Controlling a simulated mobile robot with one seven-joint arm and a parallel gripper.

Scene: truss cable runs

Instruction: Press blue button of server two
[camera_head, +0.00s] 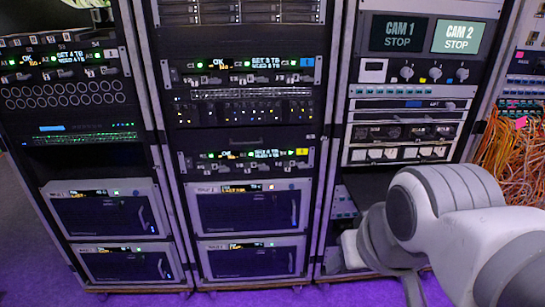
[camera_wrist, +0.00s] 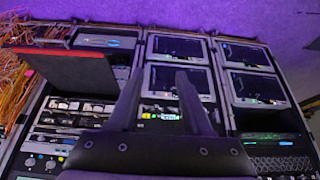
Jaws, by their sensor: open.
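In the head view, a server panel (camera_head: 250,70) in the middle rack has a lit display, small green lights and a blue square (camera_head: 306,62) at its right end. A similar panel (camera_head: 245,157) lower in that rack has a yellow square (camera_head: 302,152). I cannot tell which unit is server two, or whether the blue square is the button. My gripper (camera_wrist: 160,75) is open and empty in the wrist view, its two fingers apart before the racks, which appear upside down. The yellow-marked panel (camera_wrist: 165,116) shows between the fingers there. The gripper cannot be made out in the head view.
My arm covers the lower right of the head view. Orange cables (camera_head: 510,150) hang at the far right. A dark flat panel (camera_wrist: 70,68) juts out from a rack in the wrist view. Purple floor (camera_head: 30,240) shows at the rack feet.

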